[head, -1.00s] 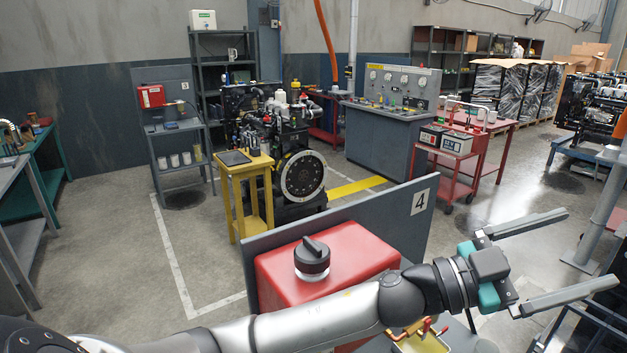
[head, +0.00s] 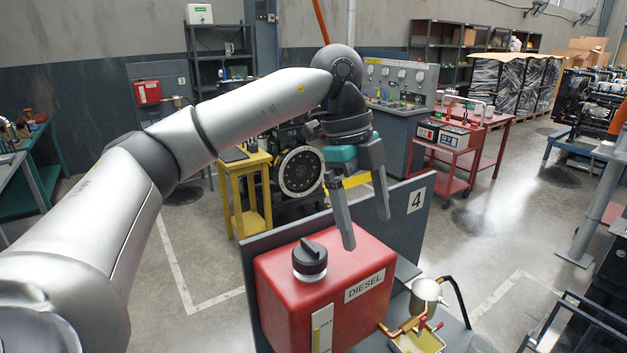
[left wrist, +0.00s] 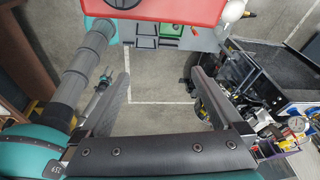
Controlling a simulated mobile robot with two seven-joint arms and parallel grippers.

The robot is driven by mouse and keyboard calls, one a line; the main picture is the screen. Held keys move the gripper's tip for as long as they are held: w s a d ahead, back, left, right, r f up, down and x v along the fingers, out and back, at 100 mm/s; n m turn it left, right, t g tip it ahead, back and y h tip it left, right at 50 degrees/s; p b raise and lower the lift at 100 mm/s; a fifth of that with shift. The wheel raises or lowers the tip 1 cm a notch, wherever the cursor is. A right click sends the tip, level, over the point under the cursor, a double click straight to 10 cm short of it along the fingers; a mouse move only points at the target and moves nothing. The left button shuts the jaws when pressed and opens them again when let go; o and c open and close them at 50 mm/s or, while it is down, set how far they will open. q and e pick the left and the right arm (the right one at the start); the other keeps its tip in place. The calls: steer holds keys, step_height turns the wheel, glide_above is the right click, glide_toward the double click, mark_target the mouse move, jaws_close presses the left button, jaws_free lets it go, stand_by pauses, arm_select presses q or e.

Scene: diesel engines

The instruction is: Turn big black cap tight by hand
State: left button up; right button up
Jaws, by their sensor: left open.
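The big black cap (head: 310,260) with a raised grip bar sits upright on top of the red DIESEL tank (head: 365,255), near its left end, in the head view. My left gripper (head: 365,230) is open and points down, to the right of the cap and above it in the picture, apart from it. Nothing is between its fingers. The left wrist view shows the open fingers (left wrist: 160,80) with floor behind them and part of the red tank (left wrist: 185,10) at the top edge. My right gripper is not seen.
A dark panel marked 4 (head: 418,200) stands behind the tank. A brass fitting with a filter bowl (head: 427,290) is at the tank's lower right. An engine (head: 300,172) and a yellow stand (head: 245,190) are farther back, with open floor around.

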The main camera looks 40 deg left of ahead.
mark_target(310, 244)
arm_select(q)
steer(key=s+a+n+y, duration=0.1)
steer(key=a, duration=0.2)
steer(key=a+r+n+y, duration=0.1)
steer(key=a, duration=0.2)
steer(key=s+a+n+y, duration=0.1)
steer(key=a, duration=0.1)
steer(key=shift+s+a+r+n+g, duration=0.15)
steer(key=shift+s+a+n+g, duration=0.15)
steer(key=shift+s+a, duration=0.1)
step_height(310, 244, down, 6)
steer(key=b, duration=0.2)
steer(key=shift+b, duration=0.35)
step_height(310, 244, down, 3)
steer(key=shift+r+b, duration=0.15)
steer(key=shift+b, duration=0.8)
steer(key=shift+r, duration=0.1)
jaws_close()
